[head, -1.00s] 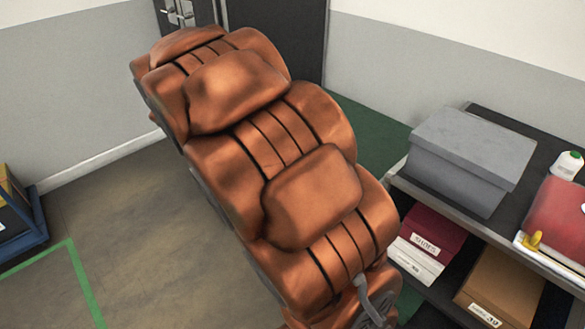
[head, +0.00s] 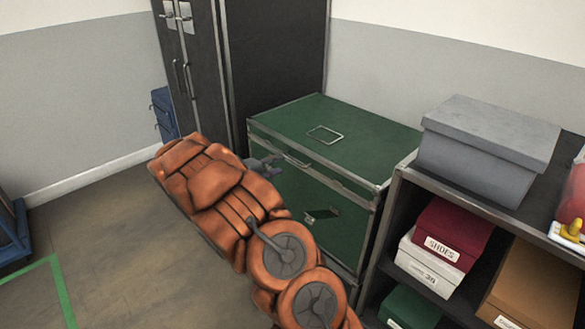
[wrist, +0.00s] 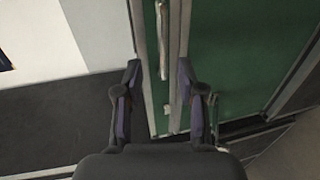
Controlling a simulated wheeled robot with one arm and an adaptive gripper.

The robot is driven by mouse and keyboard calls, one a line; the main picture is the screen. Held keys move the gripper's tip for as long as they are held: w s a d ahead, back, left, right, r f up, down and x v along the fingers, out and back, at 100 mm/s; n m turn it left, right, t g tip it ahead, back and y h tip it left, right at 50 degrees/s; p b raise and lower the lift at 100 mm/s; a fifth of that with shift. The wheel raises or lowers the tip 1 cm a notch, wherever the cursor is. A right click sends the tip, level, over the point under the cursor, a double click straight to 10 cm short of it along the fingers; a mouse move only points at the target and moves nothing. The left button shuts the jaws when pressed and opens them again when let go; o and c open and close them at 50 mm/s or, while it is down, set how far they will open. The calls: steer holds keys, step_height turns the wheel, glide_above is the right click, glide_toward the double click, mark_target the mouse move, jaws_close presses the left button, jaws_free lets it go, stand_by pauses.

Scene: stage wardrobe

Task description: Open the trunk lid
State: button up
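The green trunk (head: 335,245) with metal edging stands against the dark wardrobe. Its lid (head: 350,150) is down, with a rectangular metal fitting (head: 326,135) on top. A thin metal handle (head: 297,160) sits along the lid's front edge. My gripper (head: 266,163) is at the left of the trunk's front, close to that edge; contact cannot be told. In the wrist view my gripper (wrist: 157,85) has its fingers apart, with nothing held between them. The handle (wrist: 162,40) and metal edge strips show beyond the fingertips. My arm hides part of the trunk's front.
The dark wardrobe (head: 275,60) rises behind and left of the trunk. A shelf unit (head: 395,200) stands close on the right, with a grey box (head: 485,145) on top and shoe boxes (head: 450,235) inside. The floor (head: 120,235) at left is open.

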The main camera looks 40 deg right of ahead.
mark_target(293, 160)
steer(key=shift+w+x, duration=0.15)
steer(key=shift+x, duration=1.85)
steer(key=shift+w+x, duration=0.15)
steer(key=shift+x, duration=1.8)
steer(key=shift+f, duration=0.2)
jaws_close()
